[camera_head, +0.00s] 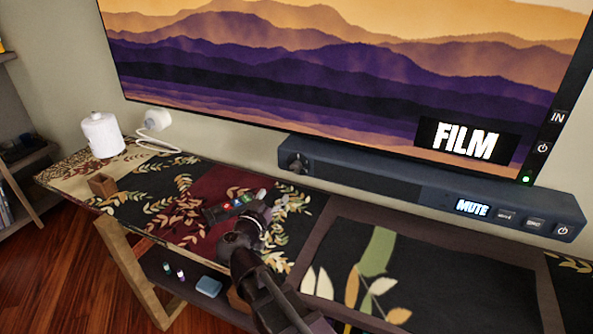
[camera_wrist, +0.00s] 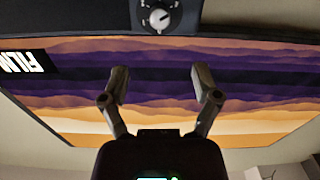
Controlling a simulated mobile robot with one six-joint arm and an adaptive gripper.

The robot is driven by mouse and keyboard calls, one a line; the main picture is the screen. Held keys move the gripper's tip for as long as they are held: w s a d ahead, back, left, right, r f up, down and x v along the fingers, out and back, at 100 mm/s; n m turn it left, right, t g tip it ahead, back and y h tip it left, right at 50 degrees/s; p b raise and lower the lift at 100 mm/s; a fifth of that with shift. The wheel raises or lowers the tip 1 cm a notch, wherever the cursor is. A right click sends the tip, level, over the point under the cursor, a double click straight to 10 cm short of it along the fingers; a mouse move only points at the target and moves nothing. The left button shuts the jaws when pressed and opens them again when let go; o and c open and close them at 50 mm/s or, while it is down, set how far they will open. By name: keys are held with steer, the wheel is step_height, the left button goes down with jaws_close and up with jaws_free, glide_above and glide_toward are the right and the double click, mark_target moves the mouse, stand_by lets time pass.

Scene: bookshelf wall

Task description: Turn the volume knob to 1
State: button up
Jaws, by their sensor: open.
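The volume knob (camera_head: 297,163) is a dark round dial at the left end of the long dark soundbar (camera_head: 390,185), under the television. In the wrist view the knob (camera_wrist: 158,17) is at the top centre, with a pale pointer face and white marks around it; its setting is too small to read. The soundbar display (camera_head: 472,208) reads MUTE. My gripper (camera_wrist: 160,76) is open and empty, its two fingers spread apart below the knob in the picture and not touching it. In the head view my gripper (camera_head: 262,214) is below and left of the knob, over the cabinet top.
The television (camera_head: 340,75) shows mountains and the word FILM. Several buttons line the soundbar's right end. A white canister (camera_head: 102,135), a small wooden cup (camera_head: 103,186) and a white corded device (camera_head: 157,119) stand left.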

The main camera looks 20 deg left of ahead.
mark_target(294, 170)
steer(key=w, duration=0.9)
steer(key=w+d, duration=0.1)
steer(key=w, duration=0.3)
steer(key=shift+w, duration=0.4)
steer(key=shift+d, duration=0.1)
